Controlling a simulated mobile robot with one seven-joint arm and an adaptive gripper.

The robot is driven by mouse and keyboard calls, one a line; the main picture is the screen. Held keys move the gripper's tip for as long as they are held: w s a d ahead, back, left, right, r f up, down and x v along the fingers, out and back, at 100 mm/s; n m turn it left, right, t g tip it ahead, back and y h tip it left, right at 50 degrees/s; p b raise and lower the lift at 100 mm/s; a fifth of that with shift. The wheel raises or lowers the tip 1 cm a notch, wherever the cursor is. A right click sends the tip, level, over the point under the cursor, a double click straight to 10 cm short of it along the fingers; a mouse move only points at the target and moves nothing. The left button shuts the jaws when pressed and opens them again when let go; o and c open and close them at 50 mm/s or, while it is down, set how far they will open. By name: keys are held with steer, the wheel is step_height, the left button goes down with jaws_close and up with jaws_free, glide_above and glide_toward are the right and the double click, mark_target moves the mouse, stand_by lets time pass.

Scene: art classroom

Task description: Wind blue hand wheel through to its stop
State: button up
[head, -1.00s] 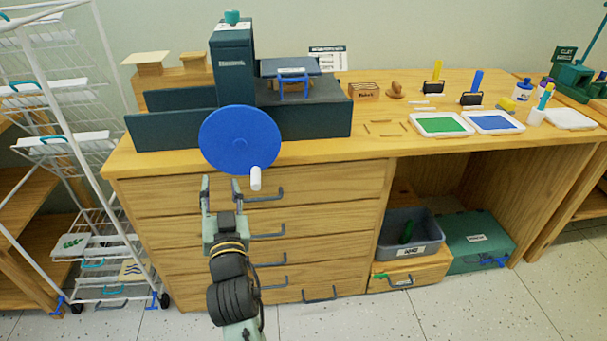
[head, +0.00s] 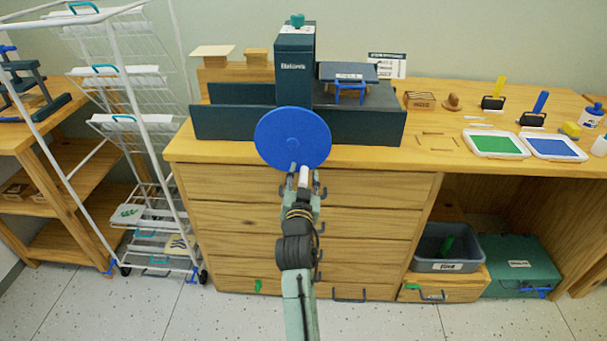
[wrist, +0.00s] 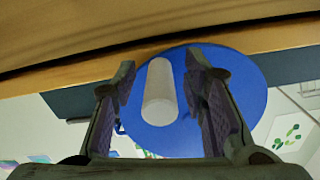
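The blue hand wheel (head: 285,136) is a flat disc on the front of the dark press (head: 294,75). Its white crank handle (head: 303,176) sticks out near the bottom of the wheel, slightly right of centre. My gripper (head: 303,184) is at the handle, with its fingers on either side. The blue wheel (wrist: 235,80) fills the space behind the handle. Contact with the fingers is not visible.
The wooden drawer cabinet (head: 240,215) stands right below the wheel, with dark drawer handles. A white wire rack (head: 140,150) is at the left. Green (head: 495,143) and blue (head: 555,147) trays lie on the worktop at right. Pale floor is free in front.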

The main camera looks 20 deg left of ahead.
steer(key=shift+w, duration=0.1)
steer(key=shift+c, duration=0.4)
jaws_close()
stand_by(0.5)
